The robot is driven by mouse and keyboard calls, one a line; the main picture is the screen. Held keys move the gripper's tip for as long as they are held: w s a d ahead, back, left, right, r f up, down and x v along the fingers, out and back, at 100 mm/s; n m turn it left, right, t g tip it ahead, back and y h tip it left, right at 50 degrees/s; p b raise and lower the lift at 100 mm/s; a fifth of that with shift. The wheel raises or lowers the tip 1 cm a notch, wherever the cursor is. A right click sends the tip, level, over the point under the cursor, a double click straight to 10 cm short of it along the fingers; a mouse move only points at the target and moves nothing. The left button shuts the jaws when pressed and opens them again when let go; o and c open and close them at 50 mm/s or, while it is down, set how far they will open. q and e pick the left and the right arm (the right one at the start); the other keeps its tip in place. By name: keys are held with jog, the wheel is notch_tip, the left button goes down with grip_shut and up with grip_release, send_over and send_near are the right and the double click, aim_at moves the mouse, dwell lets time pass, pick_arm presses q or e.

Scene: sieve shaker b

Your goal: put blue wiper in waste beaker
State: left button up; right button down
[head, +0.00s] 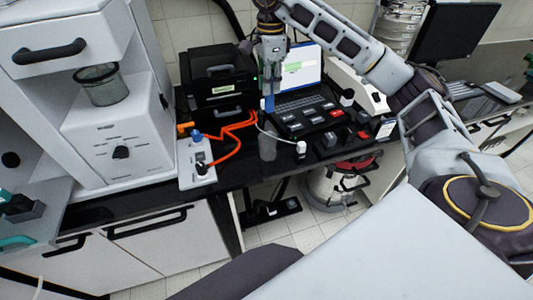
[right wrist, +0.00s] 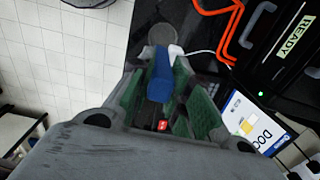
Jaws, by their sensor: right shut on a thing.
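My right gripper (head: 268,85) points down above the black bench and is shut on the blue wiper (head: 268,103). In the right wrist view the blue wiper (right wrist: 160,76) sits between the green-padded fingers. A grey, translucent beaker (head: 267,146), which looks like the waste beaker, stands at the bench's front edge, below the wiper in the head view. In the right wrist view its round top (right wrist: 163,34) shows just beyond the wiper's end. The wiper appears apart from the beaker. My left gripper is not in view.
A white power strip (head: 196,165) with orange cables lies left of the beaker. A small white object (head: 301,148) with a cable stands to its right. A black instrument (head: 217,82), a laptop (head: 298,75) and a black control panel (head: 305,115) stand behind. The bench edge is close.

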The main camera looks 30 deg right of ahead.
aim_at(269, 112)
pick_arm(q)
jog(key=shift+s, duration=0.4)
pick_arm(e)
jog(key=shift+f+b, duration=0.35)
jog(key=shift+f, duration=2.3)
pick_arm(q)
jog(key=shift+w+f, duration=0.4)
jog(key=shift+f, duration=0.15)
pick_arm(e)
jog(key=shift+f, duration=0.45)
jog(key=shift+f, duration=0.1)
jog(key=shift+f, duration=1.75)
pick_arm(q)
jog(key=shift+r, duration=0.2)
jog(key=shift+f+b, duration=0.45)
pick_arm(e)
jog(key=shift+f, duration=0.65)
